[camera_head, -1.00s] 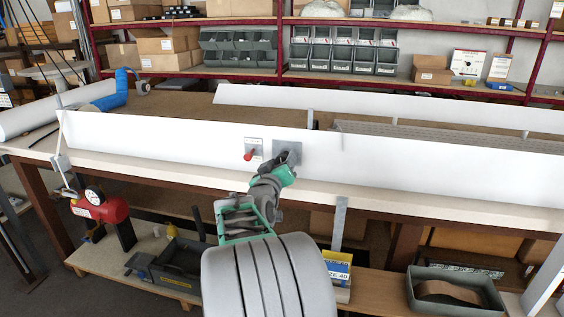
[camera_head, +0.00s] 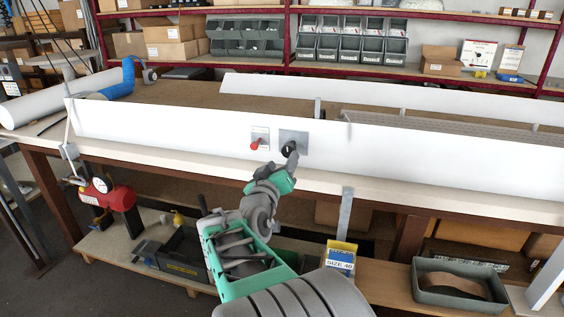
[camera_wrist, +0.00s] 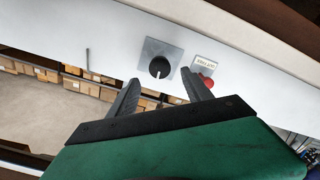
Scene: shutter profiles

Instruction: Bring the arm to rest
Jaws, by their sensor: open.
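My gripper (camera_head: 294,168) is at the end of my green and grey arm, in front of the white panel on the workbench. In the wrist view my gripper (camera_wrist: 162,92) shows two dark fingers spread apart with nothing between them. A black round knob (camera_head: 289,148) on a grey square plate is just beyond the fingertips. In the wrist view the knob (camera_wrist: 159,67) has a white pointer mark and stands clear of the fingers. A red knob (camera_head: 256,144) with a label is to its left; it also shows in the wrist view (camera_wrist: 208,82).
The white panel (camera_head: 180,135) runs along the bench edge. Below are a red tank with a gauge (camera_head: 105,195), a yellow and blue box (camera_head: 341,256) and a grey bin (camera_head: 460,270). Shelves with cartons and bins (camera_head: 365,45) stand behind.

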